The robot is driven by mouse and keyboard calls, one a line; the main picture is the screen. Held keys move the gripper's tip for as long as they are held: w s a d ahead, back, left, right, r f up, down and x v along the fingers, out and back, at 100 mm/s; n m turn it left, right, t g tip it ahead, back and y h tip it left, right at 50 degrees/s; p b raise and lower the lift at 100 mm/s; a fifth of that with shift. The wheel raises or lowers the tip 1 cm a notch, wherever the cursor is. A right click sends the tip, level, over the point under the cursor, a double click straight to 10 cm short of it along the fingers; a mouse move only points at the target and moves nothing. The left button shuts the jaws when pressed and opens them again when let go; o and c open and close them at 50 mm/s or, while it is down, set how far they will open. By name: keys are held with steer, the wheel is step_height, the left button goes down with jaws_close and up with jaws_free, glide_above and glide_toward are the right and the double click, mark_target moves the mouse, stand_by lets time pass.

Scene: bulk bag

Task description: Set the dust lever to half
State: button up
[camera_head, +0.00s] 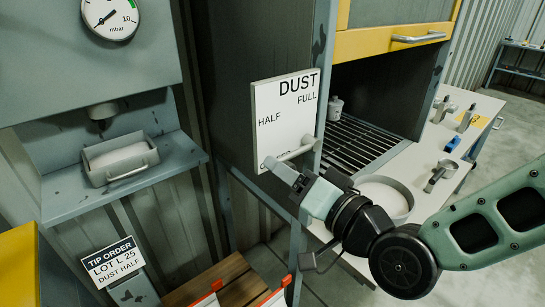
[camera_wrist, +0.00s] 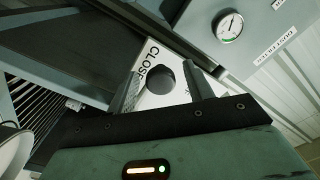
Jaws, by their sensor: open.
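The white dust panel (camera_head: 284,112) reads DUST, with FULL at top right, HALF at mid left and a lower word mostly covered. The dust lever (camera_head: 296,152) is a pale grey bar low on the panel, over that lower word. My gripper (camera_head: 288,176) is open at the lever, just below it in the head view. In the wrist view, a dark round knob (camera_wrist: 160,77), apparently the lever's end, shows between the spread fingers of my gripper (camera_wrist: 164,86). Letters reading CLOSE (camera_wrist: 151,60) are beside it. Contact between fingers and knob cannot be told.
A hood with a slatted grate (camera_head: 360,140) opens right of the panel. A white counter (camera_head: 424,150) holds a round pan (camera_head: 398,196) and small tools. A drawer-like tray (camera_head: 120,160) and a gauge (camera_head: 110,15) are left.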

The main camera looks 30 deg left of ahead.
steer(key=shift+w+a, duration=0.1)
steer(key=shift+a, duration=0.2)
jaws_close()
steer(key=shift+r, duration=0.1)
